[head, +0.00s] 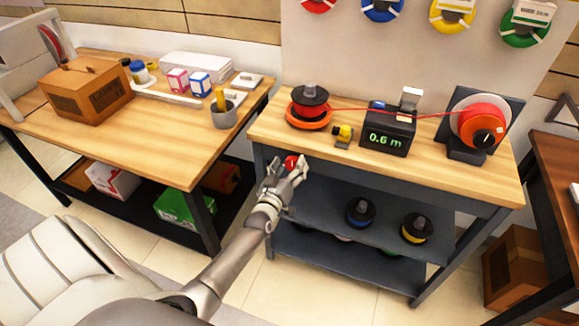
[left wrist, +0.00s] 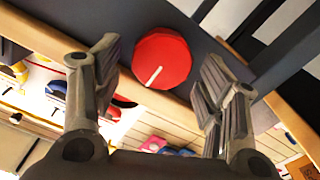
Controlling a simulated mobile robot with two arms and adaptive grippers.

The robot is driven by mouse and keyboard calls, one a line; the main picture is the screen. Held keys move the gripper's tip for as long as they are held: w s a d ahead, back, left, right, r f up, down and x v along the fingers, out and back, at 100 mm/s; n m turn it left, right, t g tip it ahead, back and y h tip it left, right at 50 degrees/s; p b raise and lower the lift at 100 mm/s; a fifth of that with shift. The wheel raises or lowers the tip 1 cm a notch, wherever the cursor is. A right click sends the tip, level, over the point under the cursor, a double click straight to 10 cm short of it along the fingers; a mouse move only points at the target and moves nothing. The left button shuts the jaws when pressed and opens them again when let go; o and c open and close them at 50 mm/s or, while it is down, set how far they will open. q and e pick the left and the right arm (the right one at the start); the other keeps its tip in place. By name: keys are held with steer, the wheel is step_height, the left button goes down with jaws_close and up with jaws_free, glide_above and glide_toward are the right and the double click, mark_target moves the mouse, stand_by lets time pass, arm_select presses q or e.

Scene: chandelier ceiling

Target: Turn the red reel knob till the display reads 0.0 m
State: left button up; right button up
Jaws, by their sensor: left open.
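The red knob (head: 291,162) is on the front edge of the right workbench, at its left end. In the left wrist view the round red knob (left wrist: 165,52) has a white pointer line slanting down-left. My left gripper (head: 287,170) is open in front of the knob. Its fingers stand on either side of the knob in the left wrist view (left wrist: 163,70), with gaps showing on both sides. The dark meter box (head: 389,130) on the bench has a green display (head: 385,139) reading 0.6 m. My right gripper is out of view.
A red line runs from a dark-topped spool (head: 310,96) through the meter to a red reel (head: 482,125) on a stand. A small yellow item (head: 344,134) sits near the bench front. The left table (head: 165,130) holds a cardboard box (head: 87,90). Lower shelves (head: 330,205) hold more spools.

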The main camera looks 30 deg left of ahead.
arm_select(q)
steer(key=c, duration=1)
steer(key=shift+c, duration=0.2)
steer(key=shift+m, duration=0.3)
